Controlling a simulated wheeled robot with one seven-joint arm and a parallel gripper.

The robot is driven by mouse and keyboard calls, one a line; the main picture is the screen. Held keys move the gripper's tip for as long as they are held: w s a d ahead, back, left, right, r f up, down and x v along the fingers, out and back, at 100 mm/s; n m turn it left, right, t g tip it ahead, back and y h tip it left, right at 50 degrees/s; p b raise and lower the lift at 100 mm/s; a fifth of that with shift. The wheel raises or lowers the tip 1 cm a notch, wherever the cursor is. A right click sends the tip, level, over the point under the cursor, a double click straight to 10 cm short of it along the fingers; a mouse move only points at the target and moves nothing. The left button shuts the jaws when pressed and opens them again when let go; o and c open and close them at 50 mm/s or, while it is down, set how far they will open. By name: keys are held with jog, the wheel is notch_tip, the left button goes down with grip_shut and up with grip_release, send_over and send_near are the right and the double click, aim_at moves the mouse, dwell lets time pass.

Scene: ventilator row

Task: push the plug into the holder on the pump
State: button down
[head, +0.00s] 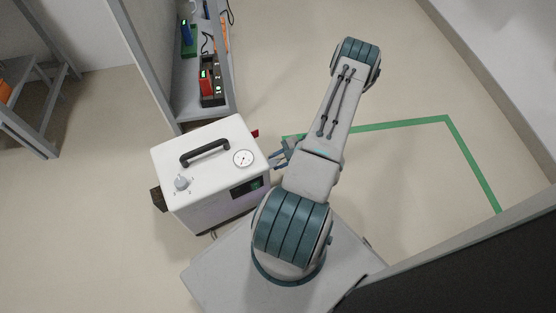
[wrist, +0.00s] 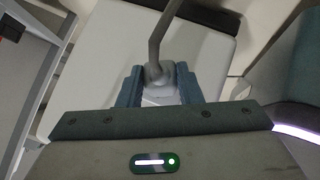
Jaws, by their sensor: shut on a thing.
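The pump (head: 215,155) is a white box with a black handle, a round gauge, a knob and a small dark screen. It stands on the floor left of my arm. My gripper (head: 281,155) is beside the pump's right side, with its fingers partly hidden by my arm. In the wrist view my gripper (wrist: 160,88) is shut on a grey plug (wrist: 157,73), and a thick grey cable (wrist: 157,35) rises from it. The pump's pale panel (wrist: 105,45) lies behind the plug. I cannot make out the holder or whether the plug touches it.
A grey shelf unit (head: 180,120) behind the pump holds red, green and black devices. A small red part (head: 255,133) shows at the pump's back right edge. Green tape (head: 400,123) marks open floor to the right. A dark panel (head: 470,265) fills the lower right.

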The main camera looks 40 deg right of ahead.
aim_at(271, 164)
jog(key=shift+w+a+p, duration=0.2)
jog(key=shift+a+p, duration=0.1)
jog(key=shift+a, duration=0.75)
jog(key=shift+w+a+p, duration=0.15)
jog(key=shift+a+p, duration=0.1)
jog(key=shift+a, duration=0.8)
dwell(2.0)
dwell(0.5)
jog(key=c, duration=0.9)
grip_release()
jog(key=shift+c, duration=0.2)
jog(key=shift+d, duration=0.15)
jog(key=shift+d, duration=0.1)
jog(key=p+v, duration=0.4)
jog(key=v, duration=0.9)
jog(key=shift+s+d+r, duration=0.25)
